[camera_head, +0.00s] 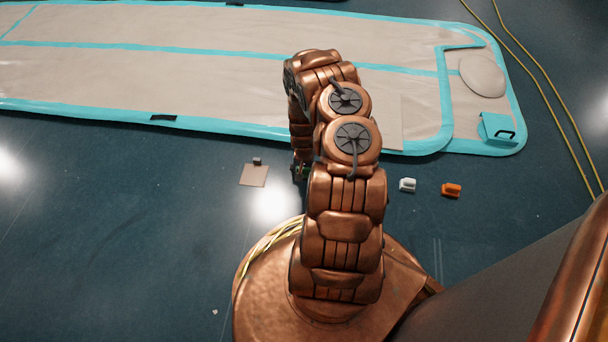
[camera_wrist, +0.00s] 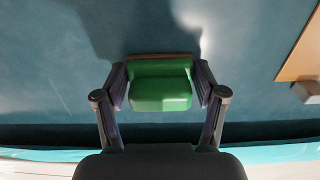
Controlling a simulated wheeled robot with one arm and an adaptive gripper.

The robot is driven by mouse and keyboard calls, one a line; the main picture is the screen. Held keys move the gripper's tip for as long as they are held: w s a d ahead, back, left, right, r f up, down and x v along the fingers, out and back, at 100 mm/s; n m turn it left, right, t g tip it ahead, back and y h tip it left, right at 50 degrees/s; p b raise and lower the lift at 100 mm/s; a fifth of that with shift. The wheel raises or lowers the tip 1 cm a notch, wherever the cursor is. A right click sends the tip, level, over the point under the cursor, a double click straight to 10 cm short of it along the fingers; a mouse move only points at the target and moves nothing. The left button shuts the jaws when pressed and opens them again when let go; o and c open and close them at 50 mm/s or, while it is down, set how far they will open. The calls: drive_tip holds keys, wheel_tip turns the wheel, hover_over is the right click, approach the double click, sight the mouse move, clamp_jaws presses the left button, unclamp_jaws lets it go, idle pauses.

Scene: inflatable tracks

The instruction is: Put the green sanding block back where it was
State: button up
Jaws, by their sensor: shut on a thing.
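The green sanding block (camera_wrist: 160,85) is between the two fingers of my gripper (camera_wrist: 162,84) in the wrist view. The fingers press on its left and right sides, and the gripper is shut on it. A thin brown strip shows along the block's far edge. Dark blue floor lies beyond it; I cannot tell whether the block touches the floor. In the head view my own arm hides most of the gripper and the block.
A tan square (camera_head: 254,175) with a small dark block (camera_head: 257,161) at its edge lies left of my arm. A white block (camera_head: 407,184) and an orange block (camera_head: 451,189) sit to the right. The inflatable track (camera_head: 180,80) lies behind. Yellow cables (camera_head: 545,85) run at right.

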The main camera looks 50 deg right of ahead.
drive_tip(key=shift+f, duration=0.15)
drive_tip(key=o, duration=1.1)
